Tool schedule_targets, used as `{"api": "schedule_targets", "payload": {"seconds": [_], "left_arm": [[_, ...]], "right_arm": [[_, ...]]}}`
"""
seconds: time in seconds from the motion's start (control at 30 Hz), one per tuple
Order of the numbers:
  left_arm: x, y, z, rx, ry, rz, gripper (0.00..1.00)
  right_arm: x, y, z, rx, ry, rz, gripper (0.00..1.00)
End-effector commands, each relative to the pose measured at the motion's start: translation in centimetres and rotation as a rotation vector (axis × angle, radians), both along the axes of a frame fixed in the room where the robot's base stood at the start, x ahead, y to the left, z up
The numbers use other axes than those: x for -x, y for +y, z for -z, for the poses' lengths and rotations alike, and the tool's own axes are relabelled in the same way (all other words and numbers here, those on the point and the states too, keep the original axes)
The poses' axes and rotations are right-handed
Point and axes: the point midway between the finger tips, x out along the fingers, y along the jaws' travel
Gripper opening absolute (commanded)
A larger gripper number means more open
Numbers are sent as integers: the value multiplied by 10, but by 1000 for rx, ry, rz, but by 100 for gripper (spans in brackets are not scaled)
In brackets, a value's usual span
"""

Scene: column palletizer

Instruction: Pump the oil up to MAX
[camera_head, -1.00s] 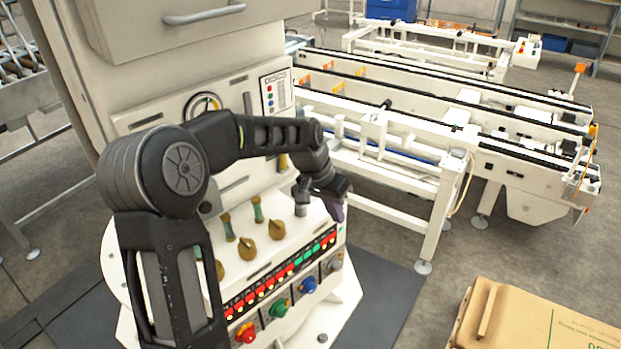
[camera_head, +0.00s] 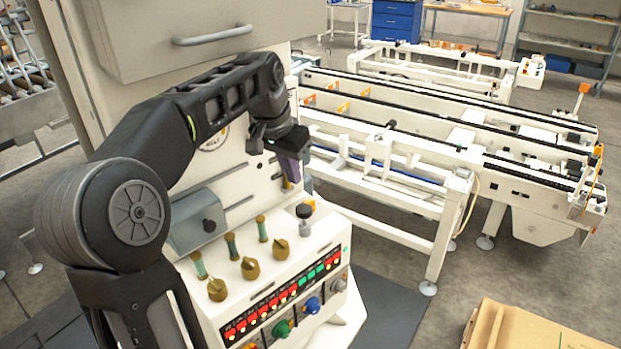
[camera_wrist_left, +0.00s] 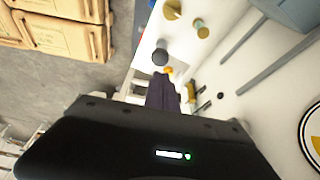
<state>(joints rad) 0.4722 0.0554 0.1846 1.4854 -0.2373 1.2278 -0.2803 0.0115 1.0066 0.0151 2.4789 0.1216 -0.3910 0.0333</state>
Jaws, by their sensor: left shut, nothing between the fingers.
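My left gripper (camera_head: 293,172) is shut and empty, its purple fingers pointing down in front of the white machine's panel. It also shows in the left wrist view (camera_wrist_left: 163,92). Below it, apart from it, a black round knob on a light stem (camera_head: 304,211) stands upright on the sloped console; a black knob also shows in the left wrist view (camera_wrist_left: 160,57). A round gauge (camera_head: 213,142) is mostly hidden behind my left arm. A small yellowish part (camera_head: 287,185) is just below the fingers. I cannot read an oil level or a MAX mark. My right gripper is not in view.
The white console (camera_head: 235,290) carries several brass knobs (camera_head: 250,268), green-stemmed levers (camera_head: 231,246) and a row of lit red and green buttons (camera_head: 285,291). A grey box (camera_head: 197,220) sits to their left. A conveyor (camera_head: 400,140) stands right; cardboard (camera_head: 540,330) lies lower right.

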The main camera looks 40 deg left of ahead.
Motion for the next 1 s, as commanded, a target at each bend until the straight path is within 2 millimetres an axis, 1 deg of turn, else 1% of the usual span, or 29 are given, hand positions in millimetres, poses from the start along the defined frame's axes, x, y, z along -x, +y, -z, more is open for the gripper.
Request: {"api": "schedule_targets", "payload": {"seconds": [0.17,0.4,0.53,0.7,1.0], "left_arm": [[-6,0,24,1,5,0,0],[-18,-1,64,3,5,2,0],[-23,0,78,2,3,2,0],[-26,0,86,1,0,1,0],[-26,0,88,1,0,1,0]], "right_arm": [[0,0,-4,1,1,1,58],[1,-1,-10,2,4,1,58],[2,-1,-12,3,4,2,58],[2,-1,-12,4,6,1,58],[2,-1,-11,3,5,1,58]]}}
